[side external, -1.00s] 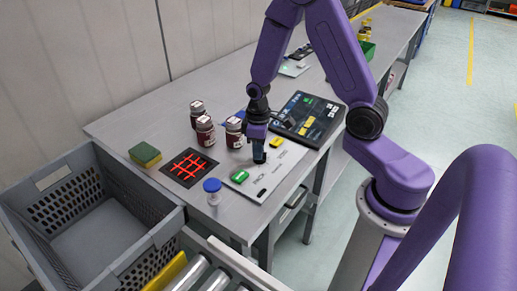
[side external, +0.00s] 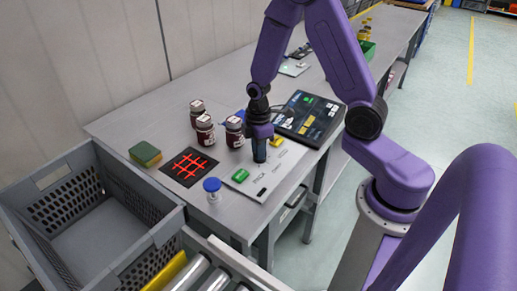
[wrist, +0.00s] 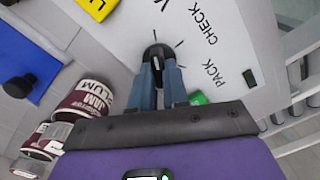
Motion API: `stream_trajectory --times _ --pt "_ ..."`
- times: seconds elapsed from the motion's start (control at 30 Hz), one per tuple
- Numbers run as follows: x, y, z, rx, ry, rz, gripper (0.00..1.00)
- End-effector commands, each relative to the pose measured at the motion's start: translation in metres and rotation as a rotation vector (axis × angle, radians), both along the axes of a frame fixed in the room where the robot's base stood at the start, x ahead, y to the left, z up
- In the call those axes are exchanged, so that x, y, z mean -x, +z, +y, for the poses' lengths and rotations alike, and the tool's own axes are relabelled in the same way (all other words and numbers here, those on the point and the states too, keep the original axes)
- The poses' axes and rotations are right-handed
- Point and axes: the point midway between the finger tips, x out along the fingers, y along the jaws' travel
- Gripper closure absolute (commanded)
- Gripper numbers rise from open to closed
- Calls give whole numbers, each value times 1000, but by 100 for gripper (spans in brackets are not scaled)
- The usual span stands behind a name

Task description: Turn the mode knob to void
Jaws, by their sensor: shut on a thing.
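The mode knob (wrist: 156,51) is a small black knob on a white panel (wrist: 118,40), with short tick marks around it. In the wrist view the words CHECK and PACK are printed to its right, and another label is cut off at the top edge. My gripper (wrist: 159,70) is shut on the knob, one finger on each side. In the side view my gripper (side external: 259,157) points down at the panel (side external: 263,184) and hides the knob. I cannot read which label the knob points to.
Jam jars (side external: 205,131), a red-lined black pad (side external: 188,167), a blue-capped bottle (side external: 212,190) and a grey crate (side external: 150,238) are left.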

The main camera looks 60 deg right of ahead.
Motion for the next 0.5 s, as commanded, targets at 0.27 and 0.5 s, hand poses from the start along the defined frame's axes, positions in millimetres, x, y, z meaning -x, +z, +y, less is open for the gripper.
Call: stream_trajectory --times 0.27,0.5 --pt "-1 1 0 0 13 -4 100" --pt "-1 1 0 1 13 -3 60"
